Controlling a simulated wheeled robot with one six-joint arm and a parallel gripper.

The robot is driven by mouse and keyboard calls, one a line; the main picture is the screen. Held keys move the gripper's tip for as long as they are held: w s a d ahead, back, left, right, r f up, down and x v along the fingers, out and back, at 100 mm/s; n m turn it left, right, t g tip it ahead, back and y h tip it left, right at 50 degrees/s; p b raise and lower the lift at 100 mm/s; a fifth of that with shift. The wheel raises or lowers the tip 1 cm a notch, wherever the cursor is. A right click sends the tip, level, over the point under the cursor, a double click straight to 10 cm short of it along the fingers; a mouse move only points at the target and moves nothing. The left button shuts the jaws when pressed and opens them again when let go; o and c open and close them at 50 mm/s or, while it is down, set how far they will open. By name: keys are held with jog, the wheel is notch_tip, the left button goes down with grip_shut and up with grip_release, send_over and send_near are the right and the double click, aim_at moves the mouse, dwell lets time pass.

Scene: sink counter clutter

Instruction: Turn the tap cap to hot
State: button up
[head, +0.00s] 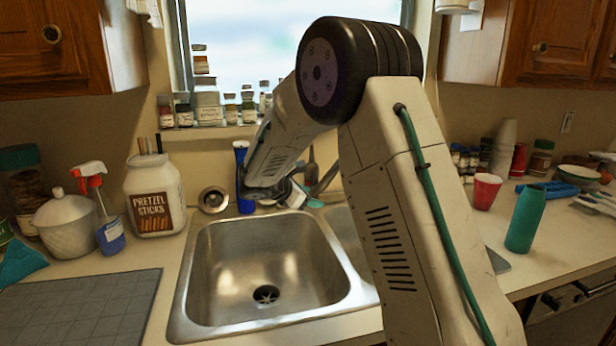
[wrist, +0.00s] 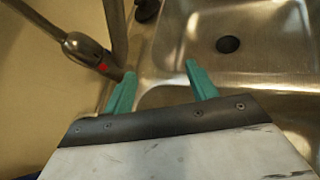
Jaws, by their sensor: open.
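The grey metal tap shows at the upper left of the wrist view. Its cap (wrist: 85,48) is a rounded lever-like piece with a red mark near its lower right end. My gripper (wrist: 160,82) is open, its two teal fingers apart with nothing between them. The left finger is close beside the lower right end of the cap; I cannot tell whether they touch. In the head view my gripper is behind the sink, mostly hidden by my arm, with a teal fingertip showing. The tap is also largely hidden there.
The steel sink (head: 205,279) is empty, with a drain in its bowl. A blue bottle (head: 243,170) stands close left of my wrist. A pretzel jar (head: 155,195) and spray bottle (head: 109,235) stand left. A red cup (head: 485,191) and green tumbler (head: 525,218) stand right.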

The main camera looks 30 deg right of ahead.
aim_at(306, 175)
jog(key=w+f+n+t+h, duration=0.2)
jog(key=w+f+n+h, duration=0.15)
jog(key=w, duration=0.55)
jog(key=shift+n+t+h, duration=0.75)
jog(key=shift+t, duration=0.05)
jog(key=w+d+r, duration=0.1)
jog(key=d, duration=0.1)
jog(key=w+d+r, duration=0.1)
jog(key=w+d, duration=0.1)
jog(key=w+d+r, duration=0.1)
jog(key=d+r, duration=0.1)
jog(key=d, duration=0.1)
jog(key=shift+w, duration=0.35)
